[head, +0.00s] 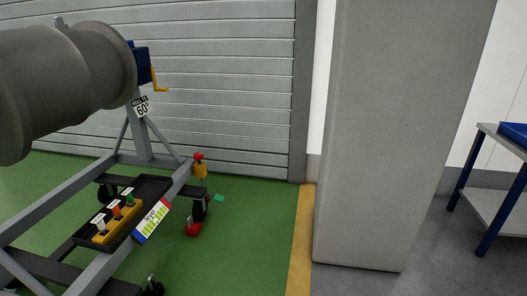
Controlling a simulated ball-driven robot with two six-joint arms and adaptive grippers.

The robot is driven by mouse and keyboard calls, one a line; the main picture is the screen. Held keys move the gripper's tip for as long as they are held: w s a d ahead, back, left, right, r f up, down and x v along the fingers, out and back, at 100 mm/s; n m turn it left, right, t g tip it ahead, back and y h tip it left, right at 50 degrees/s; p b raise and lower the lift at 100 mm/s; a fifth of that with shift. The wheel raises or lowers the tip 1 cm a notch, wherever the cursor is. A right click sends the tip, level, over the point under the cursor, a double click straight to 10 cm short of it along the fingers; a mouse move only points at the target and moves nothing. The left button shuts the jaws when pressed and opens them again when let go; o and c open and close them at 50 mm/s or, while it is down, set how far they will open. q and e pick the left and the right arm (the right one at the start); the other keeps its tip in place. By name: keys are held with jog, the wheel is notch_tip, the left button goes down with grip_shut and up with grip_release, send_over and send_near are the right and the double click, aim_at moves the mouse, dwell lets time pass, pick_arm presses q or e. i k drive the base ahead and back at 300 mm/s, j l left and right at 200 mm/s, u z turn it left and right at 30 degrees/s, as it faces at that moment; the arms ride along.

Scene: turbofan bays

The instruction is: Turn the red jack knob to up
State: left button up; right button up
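The red jack knob (199,157) sits on top of a yellow jack body (200,171) at the far right end of the grey stand frame (177,183). A red foot (193,229) rests on the green floor below it, near a black caster wheel. The knob is small in view, and its exact setting is hard to read. Neither of my grippers shows in the head view.
A large grey engine cylinder (60,85) hangs over the stand, by a blue gearbox with a yellow crank (160,90). A black tray (150,190) holds a yellow block with coloured knobs. A concrete pillar (400,140) stands right.

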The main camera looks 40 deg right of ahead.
aim_at(199, 156)
jog(key=i+l+z, duration=0.4)
jog(key=i+z, duration=0.2)
jog(key=i, duration=0.25)
jog(key=u, duration=0.35)
jog(key=i+l+u, duration=0.3)
jog(key=u, duration=0.2)
jog(key=i+l+u, duration=0.2)
jog(key=l+u, duration=0.3)
jog(key=i+j, duration=0.05)
jog(key=j, duration=0.05)
